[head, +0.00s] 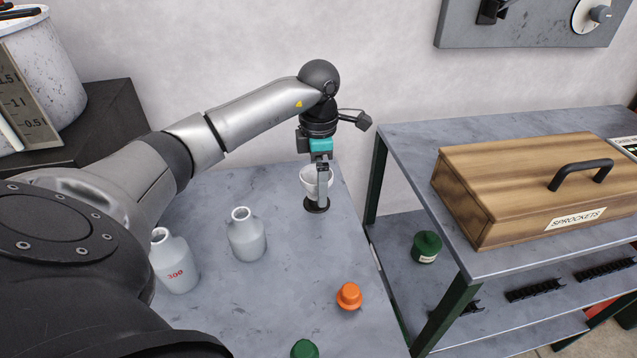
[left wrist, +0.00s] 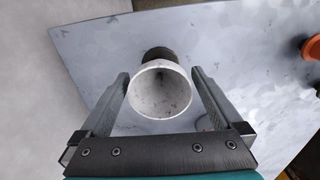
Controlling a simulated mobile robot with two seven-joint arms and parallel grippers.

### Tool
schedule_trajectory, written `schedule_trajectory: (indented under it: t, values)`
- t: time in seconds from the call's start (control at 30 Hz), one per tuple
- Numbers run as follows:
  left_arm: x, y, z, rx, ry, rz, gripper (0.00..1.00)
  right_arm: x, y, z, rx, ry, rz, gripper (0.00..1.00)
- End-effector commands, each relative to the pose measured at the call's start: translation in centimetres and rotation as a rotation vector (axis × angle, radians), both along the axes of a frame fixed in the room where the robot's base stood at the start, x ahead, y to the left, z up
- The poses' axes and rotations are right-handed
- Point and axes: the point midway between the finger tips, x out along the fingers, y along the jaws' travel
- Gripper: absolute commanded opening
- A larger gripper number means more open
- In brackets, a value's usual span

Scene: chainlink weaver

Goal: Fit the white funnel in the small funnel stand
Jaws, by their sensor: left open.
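The white funnel (head: 307,180) is at the far end of the grey table, mouth up. It also shows in the left wrist view (left wrist: 160,92), where I look into its round mouth. The small funnel stand shows as a dark round base (head: 316,206) below the funnel, partly seen behind it in the left wrist view (left wrist: 160,53). My left gripper (head: 318,192) is open, one finger on each side of the funnel, with gaps in the left wrist view (left wrist: 160,74). The funnel's lower end is hidden, so I cannot tell how it sits in the stand. My right gripper is out of view.
Two grey bottles (head: 247,238) (head: 175,265), an orange stopper-like piece (head: 349,296) and a green one (head: 304,349) stand nearer on the table. A shelf unit (head: 410,143) with a wooden box (head: 500,200) is at right. The wall is close behind.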

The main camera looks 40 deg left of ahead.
Motion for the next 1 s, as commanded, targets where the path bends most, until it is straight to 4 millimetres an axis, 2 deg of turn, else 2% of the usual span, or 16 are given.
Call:
schedule_trajectory:
  t: [0.3, 0.5, 0.7, 1.0]
  values:
    - [0.1, 0.1, 7.9, 0.002, -0.006, 0.000, 1.00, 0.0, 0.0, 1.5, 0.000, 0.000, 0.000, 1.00]
    - [0.0, 0.1, 11.7, 0.000, -0.004, 0.001, 1.00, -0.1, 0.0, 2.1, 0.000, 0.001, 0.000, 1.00]
    - [0.0, 0.1, 13.5, 0.000, -0.001, 0.001, 1.00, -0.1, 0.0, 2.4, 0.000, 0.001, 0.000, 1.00]
    - [0.0, 0.1, 13.7, 0.001, 0.001, 0.001, 1.00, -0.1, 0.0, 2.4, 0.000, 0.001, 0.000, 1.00]
